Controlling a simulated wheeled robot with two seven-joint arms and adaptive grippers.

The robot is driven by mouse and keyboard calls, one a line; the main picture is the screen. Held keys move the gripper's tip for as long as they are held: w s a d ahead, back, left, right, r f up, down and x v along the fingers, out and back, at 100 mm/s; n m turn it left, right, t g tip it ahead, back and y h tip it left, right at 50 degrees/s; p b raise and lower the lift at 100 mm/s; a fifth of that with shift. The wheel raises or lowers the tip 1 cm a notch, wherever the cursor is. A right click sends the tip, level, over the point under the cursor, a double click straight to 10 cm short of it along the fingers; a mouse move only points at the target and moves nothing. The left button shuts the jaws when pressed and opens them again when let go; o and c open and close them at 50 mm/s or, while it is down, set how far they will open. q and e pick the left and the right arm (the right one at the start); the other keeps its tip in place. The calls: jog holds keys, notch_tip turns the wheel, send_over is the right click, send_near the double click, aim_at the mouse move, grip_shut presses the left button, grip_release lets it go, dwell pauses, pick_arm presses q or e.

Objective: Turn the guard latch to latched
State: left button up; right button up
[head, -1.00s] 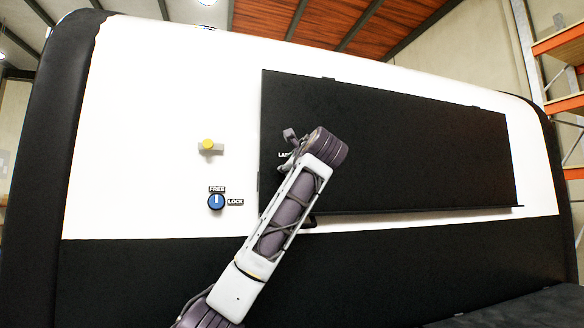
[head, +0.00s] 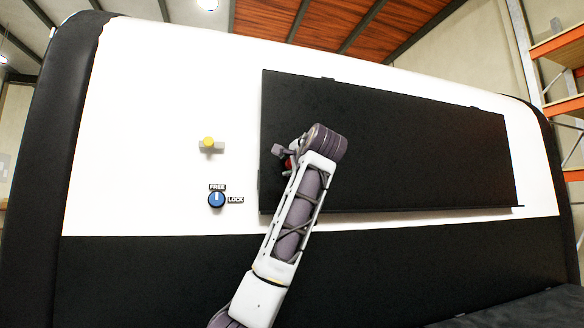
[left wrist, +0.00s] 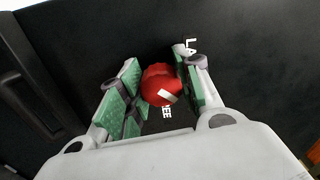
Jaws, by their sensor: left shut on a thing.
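The guard latch is a red round knob (left wrist: 160,80) with a white mark, set on a black panel (head: 400,150). In the left wrist view it sits between the green finger pads of my left gripper (left wrist: 158,88), which is shut on it. Parts of white labels show beside the knob, one starting "LA" (left wrist: 190,46) and one ending "EE" (left wrist: 167,112). The mark lies on the knob's side near the "EE" label. In the head view my left gripper (head: 283,157) and wrist hide most of the knob; a bit of red shows. My right gripper is not in view.
Left of the panel, a blue dial (head: 216,200) with FREE and LOCK labels and a yellow-tipped knob (head: 208,142) sit on the white wall (head: 150,120). A dark handle-like part (left wrist: 25,85) shows at the left of the wrist view. An orange rack (head: 560,45) stands far right.

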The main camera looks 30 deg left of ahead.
pick_arm(q)
jog(key=n, duration=0.4)
jog(key=shift+w+f+n, duration=0.1)
jog(key=shift+f+n, duration=0.15)
jog(key=shift+n, duration=0.05)
jog(key=shift+n+b, duration=0.3)
jog(key=shift+n, duration=1.7)
jog(key=o, duration=1)
jog(key=shift+o, duration=0.2)
jog(key=shift+r, duration=0.1)
jog(key=v, duration=1.2)
